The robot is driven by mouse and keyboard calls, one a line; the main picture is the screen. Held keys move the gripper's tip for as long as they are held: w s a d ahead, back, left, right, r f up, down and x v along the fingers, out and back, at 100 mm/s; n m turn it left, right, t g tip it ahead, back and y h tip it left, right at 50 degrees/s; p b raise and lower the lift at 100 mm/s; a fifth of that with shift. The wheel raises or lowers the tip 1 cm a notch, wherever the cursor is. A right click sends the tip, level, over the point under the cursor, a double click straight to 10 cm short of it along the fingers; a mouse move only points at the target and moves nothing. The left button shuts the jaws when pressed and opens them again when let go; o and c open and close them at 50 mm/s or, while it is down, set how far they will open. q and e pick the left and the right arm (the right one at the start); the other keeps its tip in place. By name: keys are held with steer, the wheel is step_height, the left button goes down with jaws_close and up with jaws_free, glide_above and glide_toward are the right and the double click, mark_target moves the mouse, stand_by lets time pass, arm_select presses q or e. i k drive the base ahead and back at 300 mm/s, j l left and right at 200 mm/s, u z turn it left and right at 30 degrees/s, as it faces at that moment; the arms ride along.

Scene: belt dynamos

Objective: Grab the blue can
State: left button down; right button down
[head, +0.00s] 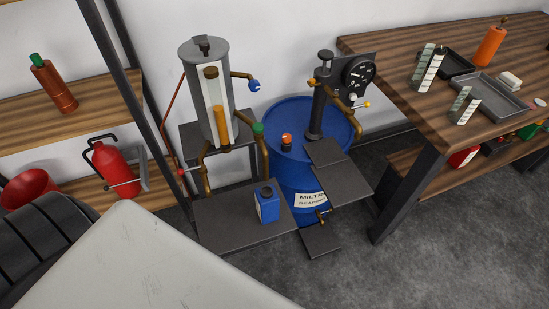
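A small blue can (267,205) with a dark cap stands upright on a flat dark platform (225,222) in front of the metal cylinder apparatus. Its front and one side show, and nothing covers it. A large blue drum (285,173) stands just behind it to the right, with a white label that is partly covered. Neither of my grippers is in the head view, and nothing is touching the can.
A pale flat surface (150,262) fills the lower left. Wooden shelves (65,110) hold a red extinguisher-like bottle (112,165). A wooden table (415,105) with trays stands at the right. Small dark plates (342,187) jut out beside the can's platform. Grey floor is clear at lower right.

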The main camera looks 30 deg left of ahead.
mark_target(266, 198)
steer(key=u, duration=1)
